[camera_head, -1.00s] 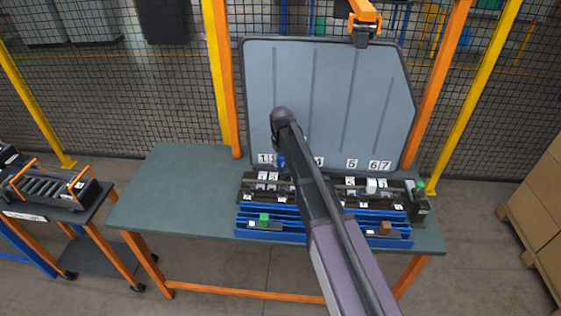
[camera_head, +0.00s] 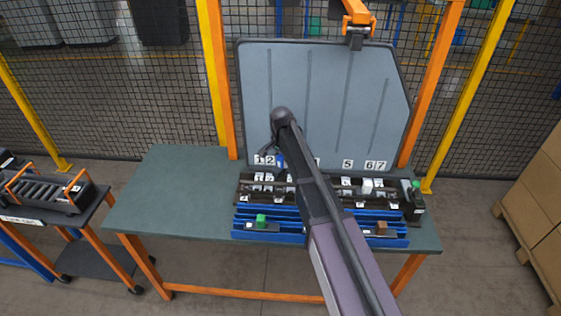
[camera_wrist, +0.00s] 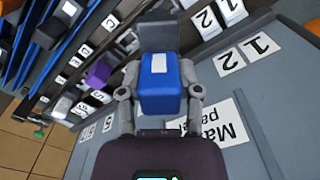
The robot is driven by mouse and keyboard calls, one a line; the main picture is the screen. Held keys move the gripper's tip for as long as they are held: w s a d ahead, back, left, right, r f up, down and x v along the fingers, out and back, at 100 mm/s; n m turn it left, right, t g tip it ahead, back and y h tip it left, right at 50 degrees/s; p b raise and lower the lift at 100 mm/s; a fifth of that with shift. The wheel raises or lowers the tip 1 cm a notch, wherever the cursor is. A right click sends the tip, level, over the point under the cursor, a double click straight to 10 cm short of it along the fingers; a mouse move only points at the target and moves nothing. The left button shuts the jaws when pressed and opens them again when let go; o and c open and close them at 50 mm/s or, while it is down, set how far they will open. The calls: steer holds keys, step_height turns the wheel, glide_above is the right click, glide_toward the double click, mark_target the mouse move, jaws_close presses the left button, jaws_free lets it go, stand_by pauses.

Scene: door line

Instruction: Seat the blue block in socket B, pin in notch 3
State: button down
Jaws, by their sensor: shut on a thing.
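My gripper (camera_wrist: 160,105) is shut on the blue block (camera_wrist: 160,85), which sits between its two fingers and has a white patch on one face. In the head view the blue block (camera_head: 281,161) shows as a small patch beside my arm, in front of the grey panel. The dark socket rack (camera_head: 340,202) with white labels lies along the table's back, partly hidden by my arm. In the wrist view the rack (camera_wrist: 48,80) runs down the left side, apart from the block. I cannot tell which socket is B, and the pin and notch 3 are not discernible.
The grey panel (camera_head: 330,90) with number labels stands behind the rack. Blue trays (camera_head: 290,238) in front hold a green block (camera_head: 262,220) and a brown block (camera_head: 381,227). A white block (camera_head: 367,186) sits in the rack. The table's left part (camera_head: 170,200) is clear.

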steer(key=m, duration=0.5)
steer(key=shift+d+r+m, duration=0.2)
steer(key=shift+d+m, duration=0.1)
steer(key=m, duration=0.5)
steer(key=shift+d+r+p, duration=0.1)
steer(key=shift+d+p, duration=0.2)
step_height(320, 180, down, 6)
steer(key=b, duration=0.6)
steer(key=shift+f+b, duration=0.25)
steer(key=shift+b, duration=0.05)
steer(key=shift+f, duration=0.25)
steer(key=shift+f+b, duration=0.2)
steer(key=shift+b, duration=0.2)
steer(key=shift+f+b, duration=2.15)
